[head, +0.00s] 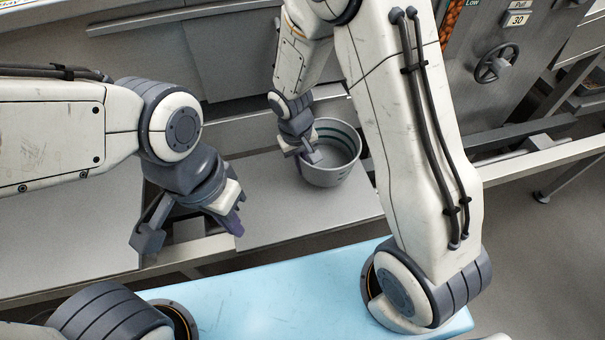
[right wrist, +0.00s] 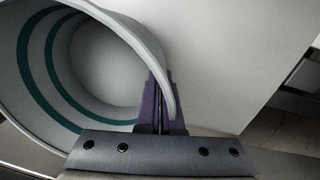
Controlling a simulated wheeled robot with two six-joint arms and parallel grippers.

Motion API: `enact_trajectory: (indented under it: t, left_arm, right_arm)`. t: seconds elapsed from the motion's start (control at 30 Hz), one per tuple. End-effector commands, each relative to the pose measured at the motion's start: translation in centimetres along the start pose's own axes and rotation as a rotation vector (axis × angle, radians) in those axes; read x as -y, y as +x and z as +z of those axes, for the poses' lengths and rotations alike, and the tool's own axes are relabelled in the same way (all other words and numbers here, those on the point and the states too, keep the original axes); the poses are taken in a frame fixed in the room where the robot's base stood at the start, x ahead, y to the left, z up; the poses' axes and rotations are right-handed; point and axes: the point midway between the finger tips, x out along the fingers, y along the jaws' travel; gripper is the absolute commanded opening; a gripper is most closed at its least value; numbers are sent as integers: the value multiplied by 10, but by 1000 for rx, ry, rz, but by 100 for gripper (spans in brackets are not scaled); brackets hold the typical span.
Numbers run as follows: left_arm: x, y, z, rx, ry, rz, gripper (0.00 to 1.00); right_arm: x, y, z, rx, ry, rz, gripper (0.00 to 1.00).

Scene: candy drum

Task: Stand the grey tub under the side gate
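The grey tub (head: 340,165) is round and open-topped, with green bands inside. It stands upright at the right part of the steel bench; I cannot tell whether its base touches the bench. It also fills the left of the right wrist view (right wrist: 100,60). My right gripper (head: 313,157) is at the tub's near-left rim. In the right wrist view its purple fingers (right wrist: 160,110) are close together with the rim between them. My left gripper (head: 190,230) is open and empty over the bench's front edge, left of the tub. I cannot make out the side gate for certain.
A grey machine panel with a handwheel (head: 497,63) and a "30" label (head: 517,20) stands at the upper right, with orange candy behind a window (head: 452,22). A steel rail (head: 535,155) runs below it. The steel bench (head: 262,200) is clear left of the tub.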

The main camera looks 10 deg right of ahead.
Motion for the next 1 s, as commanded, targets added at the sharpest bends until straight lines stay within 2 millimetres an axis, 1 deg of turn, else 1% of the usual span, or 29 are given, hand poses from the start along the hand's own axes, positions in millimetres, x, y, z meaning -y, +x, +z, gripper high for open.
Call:
enact_trajectory:
  t: [0.03,0.1,0.2,0.47,0.6,0.63,0.67,0.7,0.9,1.0]
  left_arm:
    - [0,6,0,0,0,0,0]
    - [1,11,1,0,0,0,0]
    - [1,16,1,0,0,0,0]
    - [1,15,1,0,0,0,0]
    - [1,19,1,0,0,0,0]
    - [1,17,1,0,0,0,0]
    - [1,17,1,0,0,0,0]
    - [1,17,1,0,0,0,0]
    - [1,17,1,0,0,0,0]
    - [1,14,1,0,0,0,0]
  right_arm:
    - [1,10,1,3,-1,1,0]
    - [2,22,1,4,-3,1,0]
    - [4,34,1,3,-1,0,0]
    - [4,34,1,1,-1,0,0]
    - [4,39,1,1,-1,0,0]
    - [4,37,1,1,-1,0,14]
    - [4,37,1,1,-1,0,26]
    - [4,37,1,1,-1,0,33]
    - [4,37,1,2,-1,0,33]
    - [4,33,1,2,-1,0,33]
